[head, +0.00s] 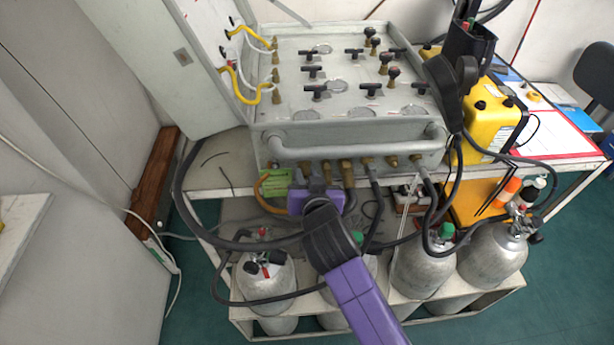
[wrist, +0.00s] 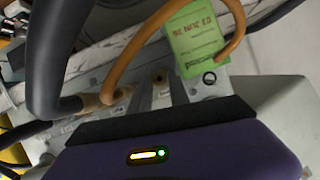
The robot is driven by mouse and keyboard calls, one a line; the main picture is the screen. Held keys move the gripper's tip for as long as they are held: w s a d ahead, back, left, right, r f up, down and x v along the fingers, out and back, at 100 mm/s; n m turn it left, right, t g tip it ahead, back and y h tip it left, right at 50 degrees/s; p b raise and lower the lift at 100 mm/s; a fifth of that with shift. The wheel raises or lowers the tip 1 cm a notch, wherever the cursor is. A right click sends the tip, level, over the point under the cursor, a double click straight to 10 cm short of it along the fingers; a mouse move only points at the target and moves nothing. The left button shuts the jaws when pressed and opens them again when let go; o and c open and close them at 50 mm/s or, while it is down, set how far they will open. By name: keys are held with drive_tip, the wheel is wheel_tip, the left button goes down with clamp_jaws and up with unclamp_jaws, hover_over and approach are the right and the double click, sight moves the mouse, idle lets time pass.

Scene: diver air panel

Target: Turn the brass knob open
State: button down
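The grey air panel (head: 400,127) has a row of brass fittings (head: 347,172) along its front lower edge, below a grey rail. I cannot tell which brass part is the knob the task names. My purple gripper (head: 315,197) is in front of the left part of this row and covers what lies behind it. In the wrist view, the gripper's purple body (wrist: 175,155) fills the bottom.
Black-handled valves (head: 371,88) stand on the panel top. Silver cylinders (head: 265,276) stand in a rack below, with black hoses (head: 180,200) looping around. A yellow case (head: 492,125) is at right. A white cabinet door (head: 135,60) stands at left.

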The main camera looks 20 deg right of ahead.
idle(0.4)
drive_tip(key=shift+w+a+f+n+h+b, duration=0.15)
drive_tip(key=shift+n+h+b, duration=0.4)
drive_tip(key=shift+n+h, duration=1.15)
drive_tip(key=shift+s+a+f+n+h+b, duration=0.2)
drive_tip(key=shift+n+h+b, duration=0.55)
drive_tip(key=shift+n, duration=1.6)
drive_tip(key=shift+w+a+f+n+h+b, duration=0.1)
drive_tip(key=shift+w+a+n+h+b, duration=0.2)
drive_tip(key=shift+n+h, duration=1.45)
drive_tip(key=shift+n, duration=0.5)
drive_tip(key=shift+s, duration=0.1)
drive_tip(key=c, duration=1.5)
unclamp_jaws()
